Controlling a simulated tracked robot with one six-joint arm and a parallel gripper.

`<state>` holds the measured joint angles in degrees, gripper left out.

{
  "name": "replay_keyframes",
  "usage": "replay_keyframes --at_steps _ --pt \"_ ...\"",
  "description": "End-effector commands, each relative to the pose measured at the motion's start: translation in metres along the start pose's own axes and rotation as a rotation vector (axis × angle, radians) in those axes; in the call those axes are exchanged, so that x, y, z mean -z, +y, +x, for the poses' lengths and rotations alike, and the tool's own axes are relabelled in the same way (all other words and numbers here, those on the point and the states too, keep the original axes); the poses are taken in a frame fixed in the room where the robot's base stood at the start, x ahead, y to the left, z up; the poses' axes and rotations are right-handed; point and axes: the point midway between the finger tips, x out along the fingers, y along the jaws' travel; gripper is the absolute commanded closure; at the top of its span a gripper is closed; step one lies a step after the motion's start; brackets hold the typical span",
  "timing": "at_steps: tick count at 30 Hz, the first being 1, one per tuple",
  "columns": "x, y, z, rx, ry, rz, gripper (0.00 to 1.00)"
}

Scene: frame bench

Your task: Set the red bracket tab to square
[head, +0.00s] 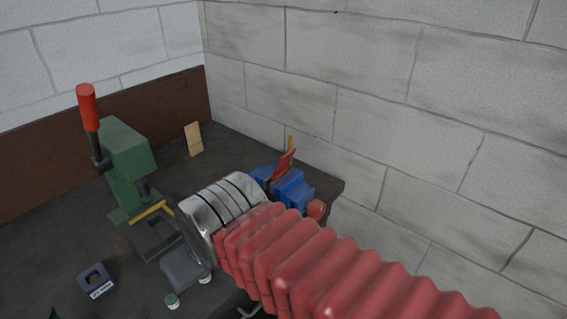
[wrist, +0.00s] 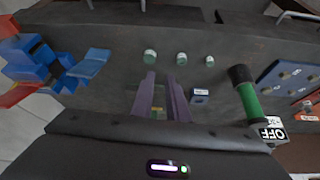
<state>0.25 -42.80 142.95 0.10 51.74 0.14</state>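The red bracket tab (head: 283,165) stands tilted above the blue vise (head: 291,187) near the bench's far right corner. In the wrist view the blue vise (wrist: 28,66) is at the left edge. Red parts show beside it, but I cannot tell which is the tab. My gripper (wrist: 161,78) shows two purple fingers with a gap between them, over dark bench surface. It is open, with nothing held between the fingertips, and apart from the vise. In the head view my arm hides the gripper and part of the vise.
A green press (head: 127,160) with a red-handled lever stands at left. A tan block (head: 193,138) stands behind. A labelled dark block (head: 96,282) sits in front. Small jars (wrist: 182,58), a green cylinder (wrist: 248,98) and an OFF label (wrist: 271,132) show in the wrist view.

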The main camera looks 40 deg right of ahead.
Motion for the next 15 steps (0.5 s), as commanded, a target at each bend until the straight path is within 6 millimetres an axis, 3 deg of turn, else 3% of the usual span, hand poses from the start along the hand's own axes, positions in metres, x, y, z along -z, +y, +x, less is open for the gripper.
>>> replay_keyframes --at_steps 8,15 --pt "0.028 0.021 -0.008 -0.019 -0.032 0.173 0.86" --pt "0.07 0.072 -0.019 -0.045 -0.074 0.468 0.86"
